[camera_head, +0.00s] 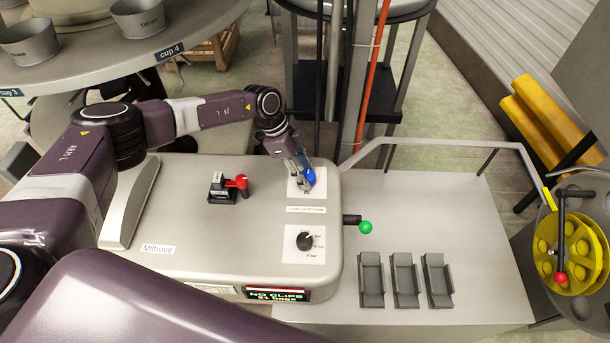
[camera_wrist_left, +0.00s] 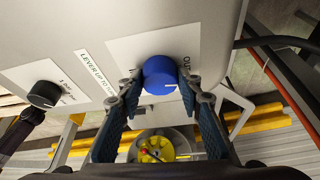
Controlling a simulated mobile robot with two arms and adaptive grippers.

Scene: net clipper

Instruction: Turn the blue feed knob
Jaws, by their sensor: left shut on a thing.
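The blue feed knob (camera_head: 306,180) sits on a white plate at the back right of the grey clipper machine's top (camera_head: 200,255). My left gripper (camera_head: 302,172) reaches down over it and is shut on it, partly hiding it in the head view. In the left wrist view, the blue knob (camera_wrist_left: 160,75) is between the two fingertips of my left gripper (camera_wrist_left: 163,92), with a short white mark near its edge. My right gripper is not in view.
A black pressure knob (camera_head: 304,241), a red-knobbed lever (camera_head: 241,182) and a green-knobbed lever (camera_head: 365,227) stand close by. Several grey holders (camera_head: 405,281) sit on the bench at right. A yellow reel (camera_head: 570,250) is at far right. Cups stand on a round table (camera_head: 200,45) behind.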

